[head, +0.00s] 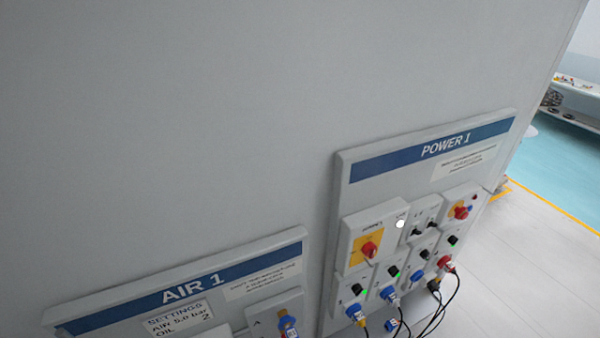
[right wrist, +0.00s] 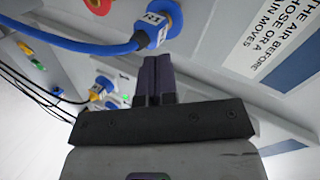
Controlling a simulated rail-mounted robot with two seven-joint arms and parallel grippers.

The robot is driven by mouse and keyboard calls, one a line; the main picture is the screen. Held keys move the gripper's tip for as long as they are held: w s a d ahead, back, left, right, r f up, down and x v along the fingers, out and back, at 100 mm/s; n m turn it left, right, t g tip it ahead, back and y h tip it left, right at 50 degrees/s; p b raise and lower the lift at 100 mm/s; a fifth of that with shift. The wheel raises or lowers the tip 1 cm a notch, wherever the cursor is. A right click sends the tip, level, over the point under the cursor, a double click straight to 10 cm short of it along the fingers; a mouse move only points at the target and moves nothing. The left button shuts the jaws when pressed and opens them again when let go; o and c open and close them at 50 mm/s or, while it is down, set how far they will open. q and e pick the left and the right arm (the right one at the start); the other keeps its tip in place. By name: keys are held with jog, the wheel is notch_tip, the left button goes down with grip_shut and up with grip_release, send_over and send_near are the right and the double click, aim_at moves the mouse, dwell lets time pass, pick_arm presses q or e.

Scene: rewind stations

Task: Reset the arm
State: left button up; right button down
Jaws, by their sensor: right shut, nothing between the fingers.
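My right gripper (right wrist: 154,62) shows in the right wrist view, with its two dark fingers together and nothing between them. A blue hose (right wrist: 75,43) with a white label reading R1 (right wrist: 154,20) passes just beyond the fingertips; I cannot tell whether they touch. Neither gripper shows in the head view. The POWER 1 panel (head: 363,193) is at the right there, with a red rotary switch on a yellow plate (head: 369,250). The AIR 1 panel (head: 70,312) is at the lower left, cut off by the picture's bottom edge.
Black cables (head: 452,295) hang from plugs below the POWER 1 panel. A large grey wall (head: 180,120) fills the left and middle. Open floor (head: 540,260) with a yellow line lies at the right, and a distant bench (head: 580,97) stands at the far right.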

jog(key=s+d+r+n+g+h, duration=0.25)
jog(key=s+d+r+n, duration=0.3)
jog(key=s+d, duration=0.35)
jog(key=s+d+r+n+g+h, duration=0.2)
jog(key=s+d+r+n+g, duration=0.3)
jog(key=s+d, duration=0.45)
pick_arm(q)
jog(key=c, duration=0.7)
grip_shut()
pick_arm(e)
jog(key=s+d+f, duration=0.2)
jog(key=s+f, duration=0.4)
jog(key=s, duration=0.2)
jog(key=shift+s+d+n+g+h, duration=0.15)
jog(key=shift+d+n+g+h, duration=0.05)
jog(key=shift+n+g+h, duration=0.2)
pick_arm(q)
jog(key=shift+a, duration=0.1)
